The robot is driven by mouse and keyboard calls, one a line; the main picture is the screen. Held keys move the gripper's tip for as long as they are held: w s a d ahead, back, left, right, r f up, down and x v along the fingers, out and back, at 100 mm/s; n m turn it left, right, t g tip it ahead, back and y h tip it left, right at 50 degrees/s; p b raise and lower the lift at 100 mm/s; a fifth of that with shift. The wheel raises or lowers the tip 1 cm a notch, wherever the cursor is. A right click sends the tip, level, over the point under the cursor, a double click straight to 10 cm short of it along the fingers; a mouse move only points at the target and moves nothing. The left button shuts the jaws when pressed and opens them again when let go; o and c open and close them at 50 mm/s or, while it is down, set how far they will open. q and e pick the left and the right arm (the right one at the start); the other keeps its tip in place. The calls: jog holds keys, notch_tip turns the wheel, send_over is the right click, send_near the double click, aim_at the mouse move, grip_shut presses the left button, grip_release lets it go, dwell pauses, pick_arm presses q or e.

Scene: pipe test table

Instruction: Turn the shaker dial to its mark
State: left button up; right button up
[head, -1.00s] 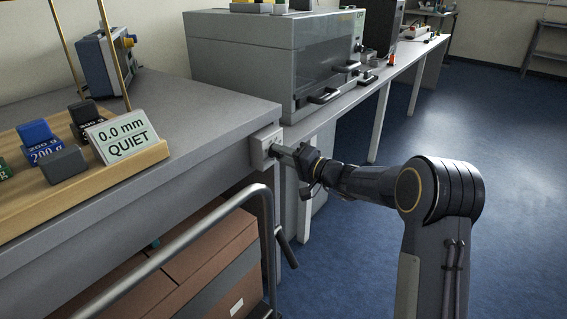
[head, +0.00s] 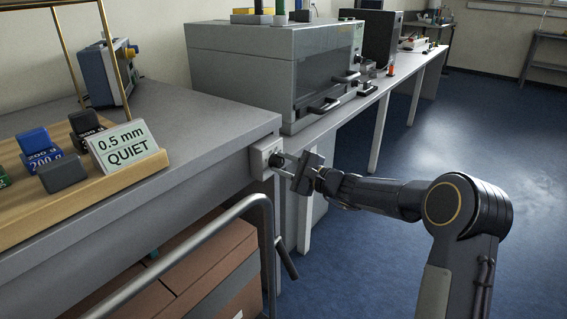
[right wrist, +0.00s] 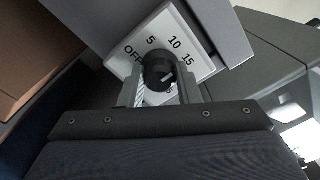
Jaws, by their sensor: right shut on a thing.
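The shaker dial is a black round knob (right wrist: 157,70) on a white plate (right wrist: 196,62) marked OFF, 5, 10 and 15. In the head view the plate sits on a small box (head: 263,157) at the bench's front corner. My right gripper (right wrist: 160,82) has one finger on each side of the knob and is shut on it. It also shows in the head view (head: 285,164). A pale line shows on the knob, but which mark it points to is hard to tell. A sign (head: 121,146) on the bench reads 0.5 mm QUIET. My left gripper is out of view.
A wooden stand (head: 95,188) with several dark weights and brass posts is on the near bench (head: 195,118). A bent metal rail (head: 195,243) and brown boxes (head: 215,252) are below the bench, left of my right arm. A large grey cabinet (head: 240,70) stands behind. Blue floor is open at right.

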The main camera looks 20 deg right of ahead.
jog(key=m+p, duration=0.1)
jog(key=m, duration=0.1)
jog(key=m+p, duration=0.1)
jog(key=shift+r+m, duration=0.2)
jog(key=shift+m, duration=0.2)
jog(key=m+p, duration=0.2)
jog(key=m, duration=0.1)
jog(key=shift+m+p, duration=0.3)
jog(key=m+p, duration=0.9)
jog(key=p, duration=0.1)
jog(key=shift+w+d+m, duration=0.1)
jog(key=shift+m, duration=0.3)
jog(key=m+p, duration=0.2)
jog(key=m, duration=0.1)
jog(key=shift+p, duration=0.4)
jog(key=shift+f+m+p, duration=0.2)
jog(key=shift+m+p, duration=0.5)
jog(key=shift+m, duration=0.3)
jog(key=o, duration=1)
jog(key=shift+c, duration=0.2)
